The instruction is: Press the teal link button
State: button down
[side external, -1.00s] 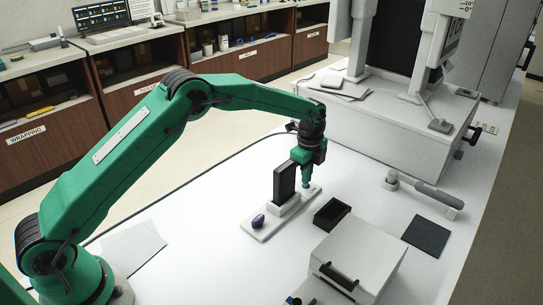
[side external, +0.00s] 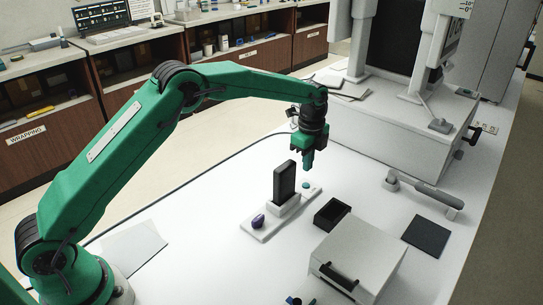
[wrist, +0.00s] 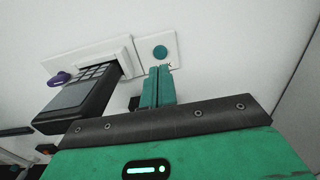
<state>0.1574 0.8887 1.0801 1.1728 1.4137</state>
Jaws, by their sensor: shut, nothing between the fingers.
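The round teal link button (side external: 306,186) sits on a small white square pad beside a dark upright handset. It also shows clearly in the wrist view (wrist: 160,52), uncovered, just beyond my fingertips. My gripper (side external: 308,166) is shut and empty, pointing down above the button with a visible gap. In the wrist view its two teal fingers (wrist: 158,72) lie together, their tips near the lower edge of the pad.
The dark handset (side external: 284,181) stands in a white cradle with a purple knob (side external: 258,221) at its left end. A small black open box (side external: 332,214), a white box (side external: 358,255), a dark mat (side external: 426,236) and a grey-handled tool (side external: 437,194) lie to the right.

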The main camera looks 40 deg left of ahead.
notch_tip(320, 180, up, 2)
jog(key=shift+r, duration=0.2)
dwell(0.8)
jog(key=s+a+r+n+t, duration=0.1)
jog(key=s+a+r+n, duration=0.25)
jog(key=s+r, duration=0.5)
jog(key=s+a+r+n+t, duration=0.2)
jog(key=s+r+n, duration=0.3)
jog(key=s+r, duration=0.3)
jog(key=s+a+n+t, duration=0.1)
jog(key=s+n, duration=0.3)
jog(key=s, duration=0.6)
jog(key=s+a+f+n+t, duration=0.1)
jog(key=s+a+n, duration=0.2)
jog(key=s, duration=0.8)
jog(key=shift+f+n+t, duration=0.3)
jog(key=shift+n, duration=0.95)
